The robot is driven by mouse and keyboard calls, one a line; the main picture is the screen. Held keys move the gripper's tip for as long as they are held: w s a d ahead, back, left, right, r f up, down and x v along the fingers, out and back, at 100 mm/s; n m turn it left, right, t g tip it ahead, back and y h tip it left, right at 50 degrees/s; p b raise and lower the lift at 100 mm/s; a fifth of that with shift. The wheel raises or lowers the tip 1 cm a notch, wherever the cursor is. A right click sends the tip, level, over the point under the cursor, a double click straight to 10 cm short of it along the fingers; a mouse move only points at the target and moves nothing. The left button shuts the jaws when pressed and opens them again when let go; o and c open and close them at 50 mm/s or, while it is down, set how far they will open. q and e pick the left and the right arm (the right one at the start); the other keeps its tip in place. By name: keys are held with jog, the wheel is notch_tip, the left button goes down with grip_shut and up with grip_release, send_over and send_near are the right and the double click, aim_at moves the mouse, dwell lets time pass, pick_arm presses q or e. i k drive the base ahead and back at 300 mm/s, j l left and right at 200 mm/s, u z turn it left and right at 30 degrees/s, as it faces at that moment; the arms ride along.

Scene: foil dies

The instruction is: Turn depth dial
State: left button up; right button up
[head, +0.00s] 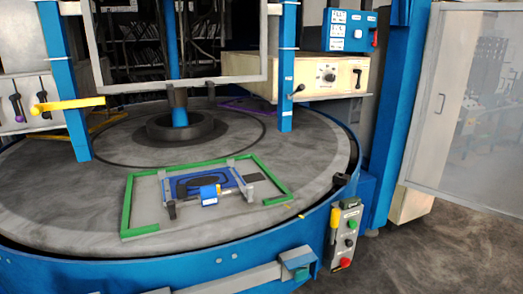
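A round black dial (329,76) with markings around it sits on the front face of a cream control box (352,80) at the upper right of the machine. It looks like the depth dial, but its label is too small to read. Nothing touches it. Neither of my grippers shows in the head view.
A black-knobbed lever (296,91) stands left of the dial, near a blue post (287,60). A blue switch box (348,31) sits above. A green frame (127,206) lies on the round grey table (60,205). A button panel (345,235) hangs at the front right.

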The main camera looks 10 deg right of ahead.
aim_at(330, 77)
jog(key=i+l, duration=0.2)
jog(key=l, duration=0.2)
jog(key=i+l, duration=0.25)
jog(key=l, duration=0.15)
jog(key=i+l, duration=0.2)
jog(key=l, duration=0.2)
jog(key=i+l, duration=0.2)
jog(key=l, duration=0.2)
jog(key=i+l, duration=0.25)
jog(key=l, duration=0.15)
jog(key=i+l, duration=0.2)
jog(key=l, duration=0.2)
